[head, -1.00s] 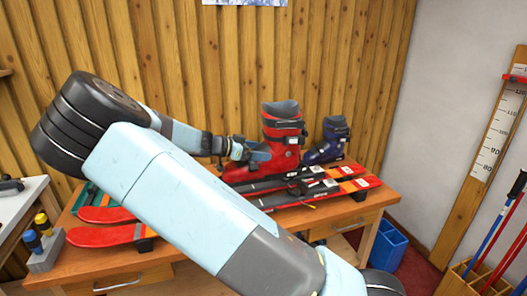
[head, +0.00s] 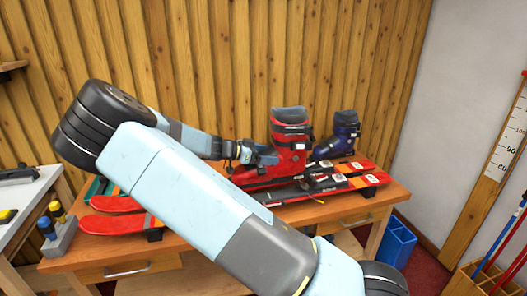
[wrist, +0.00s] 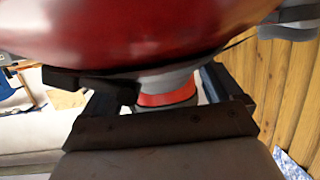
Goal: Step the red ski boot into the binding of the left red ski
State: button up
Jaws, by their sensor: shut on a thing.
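The red ski boot (head: 290,153) stands upright over the far side of the red skis, toe to the left and grey cuff on top. My gripper (head: 264,156) is shut on the boot's front part from the left. In the wrist view the boot's red shell (wrist: 150,35) fills the top, with my gripper's fingers (wrist: 168,90) on either side of a grey and red part below it. Two red skis (head: 357,183) lie side by side on the bench with tips to the left. A black binding (head: 322,180) shows on the near ski. The boot hides the far binding; sole contact is unclear.
A blue boot (head: 338,140) stands behind the skis, right of the red boot. My arm crosses the front of the wooden bench (head: 160,252) and hides the skis' middle. A blue bin (head: 393,243) stands on the floor at right. Bottles stand in a grey holder (head: 61,238) at left.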

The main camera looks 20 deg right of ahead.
aim_at(273, 147)
jog(key=shift+f, duration=3.35)
dwell(0.7)
jog(key=o, duration=1.7)
jog(key=shift+r, duration=5.05)
jog(key=shift+d, duration=0.1)
